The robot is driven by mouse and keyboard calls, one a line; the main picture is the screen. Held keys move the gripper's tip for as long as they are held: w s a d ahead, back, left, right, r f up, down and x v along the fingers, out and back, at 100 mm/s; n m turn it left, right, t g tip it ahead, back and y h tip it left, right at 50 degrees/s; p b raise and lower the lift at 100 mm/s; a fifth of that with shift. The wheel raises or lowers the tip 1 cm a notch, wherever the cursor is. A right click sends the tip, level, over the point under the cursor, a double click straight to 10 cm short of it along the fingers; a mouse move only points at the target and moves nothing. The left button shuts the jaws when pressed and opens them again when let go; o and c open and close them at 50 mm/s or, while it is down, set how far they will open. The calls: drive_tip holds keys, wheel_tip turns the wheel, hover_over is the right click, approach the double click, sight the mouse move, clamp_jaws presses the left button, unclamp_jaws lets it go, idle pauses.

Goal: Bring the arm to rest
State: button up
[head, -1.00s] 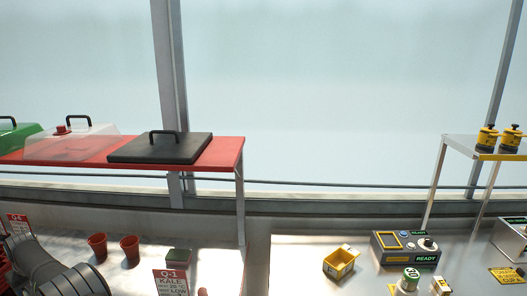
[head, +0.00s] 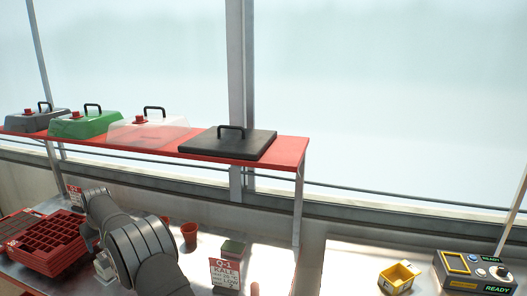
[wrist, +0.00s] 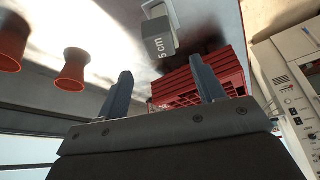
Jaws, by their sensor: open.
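My gripper (wrist: 160,95) shows in the wrist view with its two blue-grey fingers apart and nothing between them. Beyond the fingers are the stacked red seed trays (wrist: 215,75) and a grey block marked 5 cm (wrist: 160,45). In the head view my dark arm rises at the lower left, beside the red tray stack (head: 45,243). The gripper itself is not clearly visible there.
A red shelf (head: 290,150) carries a black lid (head: 228,143), a clear cover (head: 148,132), a green cover (head: 85,124) and a grey cover (head: 37,120). Below are a red pot (head: 189,234), a KALE sign (head: 225,272), a yellow bin (head: 398,277) and a READY console (head: 475,272).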

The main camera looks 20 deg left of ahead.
sight(104, 255)
drive_tip(key=x, duration=0.9)
drive_tip(key=shift+a+f, duration=0.1)
drive_tip(key=shift+f, duration=0.05)
wheel_tip(104, 255, up, 5)
drive_tip(key=shift+f, duration=0.25)
drive_tip(key=w+d+r, duration=0.6)
drive_tip(key=d+r, duration=0.1)
drive_tip(key=d, duration=0.3)
drive_tip(key=s+d+f+n+g, duration=0.1)
drive_tip(key=d+f+n, duration=0.1)
drive_tip(key=d, duration=0.4)
drive_tip(key=s+d+f+n, duration=0.2)
drive_tip(key=d+f, duration=0.2)
drive_tip(key=d, duration=0.2)
drive_tip(key=s+d+f+n+g, duration=0.1)
drive_tip(key=d+f+n, duration=0.1)
drive_tip(key=d+f, duration=0.2)
drive_tip(key=shift+s+d+n+g, duration=0.3)
drive_tip(key=shift+d, duration=1.25)
drive_tip(key=shift+f, duration=0.1)
